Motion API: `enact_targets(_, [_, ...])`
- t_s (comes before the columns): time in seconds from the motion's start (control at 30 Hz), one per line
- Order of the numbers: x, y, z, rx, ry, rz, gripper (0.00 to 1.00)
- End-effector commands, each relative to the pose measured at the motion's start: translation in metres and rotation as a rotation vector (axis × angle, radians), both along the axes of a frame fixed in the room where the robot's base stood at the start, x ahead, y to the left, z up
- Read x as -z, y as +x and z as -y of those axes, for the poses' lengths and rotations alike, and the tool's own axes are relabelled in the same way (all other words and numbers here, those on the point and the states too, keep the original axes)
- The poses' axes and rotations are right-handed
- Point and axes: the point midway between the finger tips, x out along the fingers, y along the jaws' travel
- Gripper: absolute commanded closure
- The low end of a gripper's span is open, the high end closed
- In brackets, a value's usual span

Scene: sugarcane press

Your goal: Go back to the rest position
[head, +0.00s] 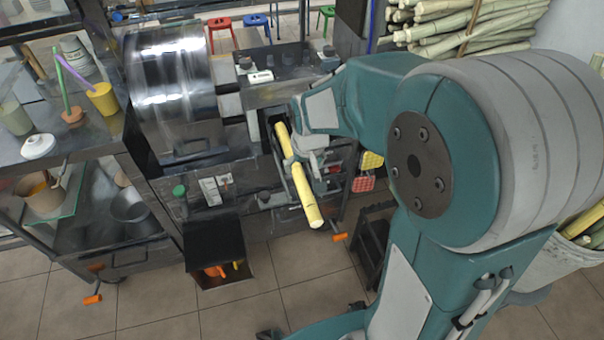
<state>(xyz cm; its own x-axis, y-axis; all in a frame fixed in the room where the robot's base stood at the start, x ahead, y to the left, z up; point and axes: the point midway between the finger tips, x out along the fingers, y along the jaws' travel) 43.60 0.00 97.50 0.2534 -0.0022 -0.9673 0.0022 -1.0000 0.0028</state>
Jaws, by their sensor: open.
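My gripper (306,164) is at the middle of the head view, at the end of my teal and grey arm. It is open, right beside a yellow peeled cane stick (307,197). The stick slants from the dark opening of the steel press (282,92) down toward the front, its near end sticking out. The fingers overlap the stick's middle in the picture; I cannot tell whether they touch it. The shiny drum (169,78) of the machine stands left of the gripper.
A steel counter (85,135) at left holds a yellow cup (102,98) and other cups. A dark open box (215,250) sits below the press. Cane bundles (465,25) lie at the back right. A black stool (372,245) stands near my arm.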

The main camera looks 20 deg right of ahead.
Motion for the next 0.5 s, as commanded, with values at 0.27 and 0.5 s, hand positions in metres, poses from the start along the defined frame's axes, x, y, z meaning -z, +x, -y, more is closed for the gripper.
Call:
enact_targets(0.27, [-0.029, -0.007, 0.0, 0.0, 0.0, 0.0, 0.12])
enact_targets(0.5, [-0.031, -0.009, 0.0, 0.0, 0.0, 0.002, 0.12])
